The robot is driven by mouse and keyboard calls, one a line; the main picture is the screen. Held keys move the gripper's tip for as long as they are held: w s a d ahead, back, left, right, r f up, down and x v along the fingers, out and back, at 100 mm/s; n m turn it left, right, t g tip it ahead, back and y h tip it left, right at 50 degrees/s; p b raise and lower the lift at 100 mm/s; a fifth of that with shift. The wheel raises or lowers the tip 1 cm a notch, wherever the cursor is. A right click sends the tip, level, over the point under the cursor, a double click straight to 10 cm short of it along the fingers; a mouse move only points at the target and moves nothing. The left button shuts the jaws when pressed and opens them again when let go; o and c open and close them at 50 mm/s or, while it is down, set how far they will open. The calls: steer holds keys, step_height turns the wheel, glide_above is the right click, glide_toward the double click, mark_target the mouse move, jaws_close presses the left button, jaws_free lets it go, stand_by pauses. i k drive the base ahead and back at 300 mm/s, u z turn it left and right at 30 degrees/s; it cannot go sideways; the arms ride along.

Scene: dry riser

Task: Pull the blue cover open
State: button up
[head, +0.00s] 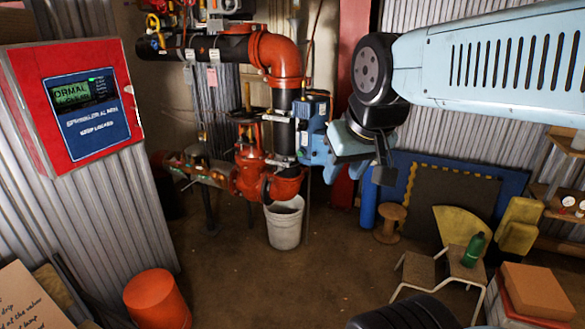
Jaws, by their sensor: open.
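A blue box-like cover (312,108) sits beside the black vertical pipe in the middle of the head view, right of the red valve. From this angle it looks closed, but its edge and any handle are too small to make out. My gripper (360,166) is just right of it and slightly lower, nearer the camera. It is open, with a dark finger pointing down and nothing seen held. It hides part of what lies behind, and I cannot tell whether it touches the cover.
Red and black riser pipes (278,55) and a red valve (250,170) stand left of the cover, above a white bucket (285,225). A red alarm panel (75,105) is at left. An orange bucket (156,300), wooden spool (390,222) and step stool (440,270) stand around open floor.

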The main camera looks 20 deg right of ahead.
mark_target(319, 154)
steer(key=u, duration=0.2)
steer(key=k, duration=0.6)
steer(key=u, duration=0.65)
steer(key=i, duration=1.4)
steer(key=z, duration=0.55)
